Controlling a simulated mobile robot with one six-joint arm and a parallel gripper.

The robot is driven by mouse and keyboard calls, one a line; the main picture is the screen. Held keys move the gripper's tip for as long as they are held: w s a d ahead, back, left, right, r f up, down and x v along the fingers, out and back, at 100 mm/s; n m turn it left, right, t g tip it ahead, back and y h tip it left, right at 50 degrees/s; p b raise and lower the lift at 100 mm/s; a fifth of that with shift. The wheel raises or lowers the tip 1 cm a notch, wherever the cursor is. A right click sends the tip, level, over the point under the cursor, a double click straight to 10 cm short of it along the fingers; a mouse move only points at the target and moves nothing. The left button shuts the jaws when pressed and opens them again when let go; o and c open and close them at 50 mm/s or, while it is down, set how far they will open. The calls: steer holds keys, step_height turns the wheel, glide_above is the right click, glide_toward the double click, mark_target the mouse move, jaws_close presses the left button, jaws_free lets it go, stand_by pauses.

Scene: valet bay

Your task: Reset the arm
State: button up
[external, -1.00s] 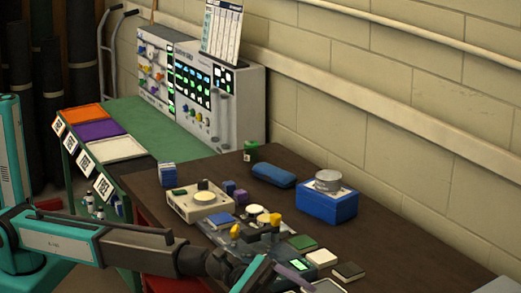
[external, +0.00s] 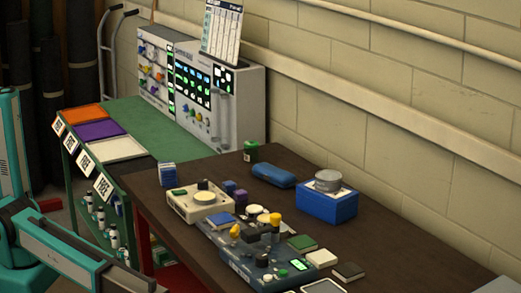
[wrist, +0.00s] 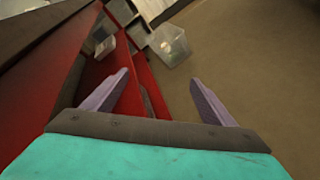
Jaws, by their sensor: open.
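My gripper (wrist: 163,88) shows in the wrist view with its two purple fingers spread wide and nothing between them. It points down past the red side of the bench (wrist: 45,105) toward the floor. In the external view my arm (external: 80,255) reaches to the lower edge of the picture, left of the dark table, and the gripper itself is out of that view.
The dark table (external: 400,240) holds a blue box (external: 327,207) with a tin, a blue case (external: 273,174), a cream device (external: 185,207) and several small blocks. A clear bin (wrist: 168,45) stands on the floor. Open floor (wrist: 255,75) lies right of it.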

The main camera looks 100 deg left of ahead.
steer(key=s+a+f+m+g+y+p, duration=0.3)
steer(key=s+a+f+m, duration=0.2)
steer(key=s+a+f, duration=0.5)
steer(key=s+a+f+m+g+y+p, duration=0.2)
steer(key=s+a+f+m+g, duration=0.3)
steer(key=s+f, duration=0.95)
steer(key=s+a+f+m+g+y+p, duration=0.2)
steer(key=s+a, duration=0.7)
steer(key=s, duration=0.5)
steer(key=s+a+f+m+g+y+p, duration=0.3)
steer(key=s+a, duration=0.6)
steer(key=s, duration=0.6)
steer(key=shift+a+f+m+g+y, duration=0.2)
steer(key=shift+a+m+g+y, duration=0.2)
steer(key=shift+m, duration=0.8)
